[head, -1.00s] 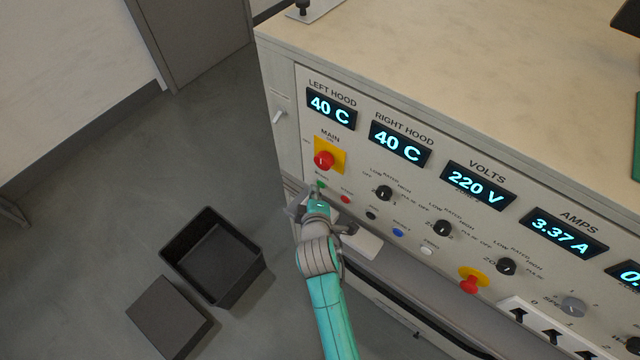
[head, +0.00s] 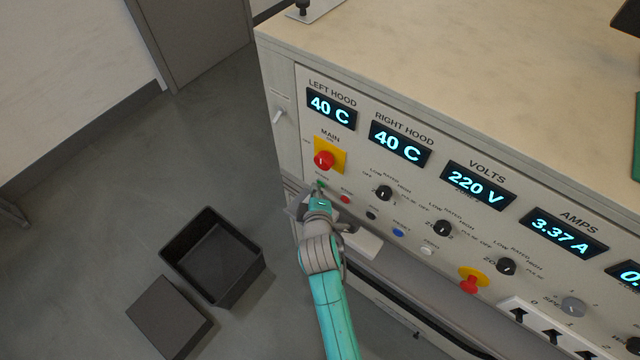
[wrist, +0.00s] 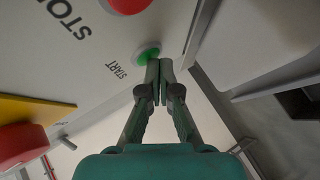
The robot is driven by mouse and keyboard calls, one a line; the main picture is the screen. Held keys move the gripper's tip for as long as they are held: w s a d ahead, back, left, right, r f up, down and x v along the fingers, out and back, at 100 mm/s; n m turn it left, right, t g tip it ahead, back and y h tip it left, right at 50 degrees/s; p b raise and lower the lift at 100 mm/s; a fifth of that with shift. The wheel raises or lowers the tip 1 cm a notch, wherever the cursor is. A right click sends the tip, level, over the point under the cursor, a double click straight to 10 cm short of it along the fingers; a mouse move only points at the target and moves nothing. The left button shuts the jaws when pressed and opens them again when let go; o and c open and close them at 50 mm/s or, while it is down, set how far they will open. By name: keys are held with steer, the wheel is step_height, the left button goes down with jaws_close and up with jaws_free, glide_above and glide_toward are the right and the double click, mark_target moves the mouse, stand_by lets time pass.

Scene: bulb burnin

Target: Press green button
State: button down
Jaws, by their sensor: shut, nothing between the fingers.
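The green button (wrist: 148,55) is a small round button marked START on the front panel, shown in the wrist view. In the head view the green button (head: 320,184) shows just below the MAIN switch. My gripper (wrist: 160,64) is shut and empty. Its fingertips are right at the green button and overlap its lower edge in the wrist view; I cannot tell whether they press it. In the head view my gripper (head: 317,194) is at the panel's left end, and the arm comes up from below.
A red button (head: 346,199) marked STOP sits just right of the green one. The red MAIN knob (head: 324,160) on a yellow plate is above. Black, blue and white buttons run along the row. An open dark bin (head: 240,284) stands on the floor at left.

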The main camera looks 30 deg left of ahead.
stand_by(0.5)
steer(key=shift+s, duration=0.75)
steer(key=shift+a, duration=0.1)
steer(key=shift+s+a, duration=0.15)
steer(key=shift+s, duration=2.35)
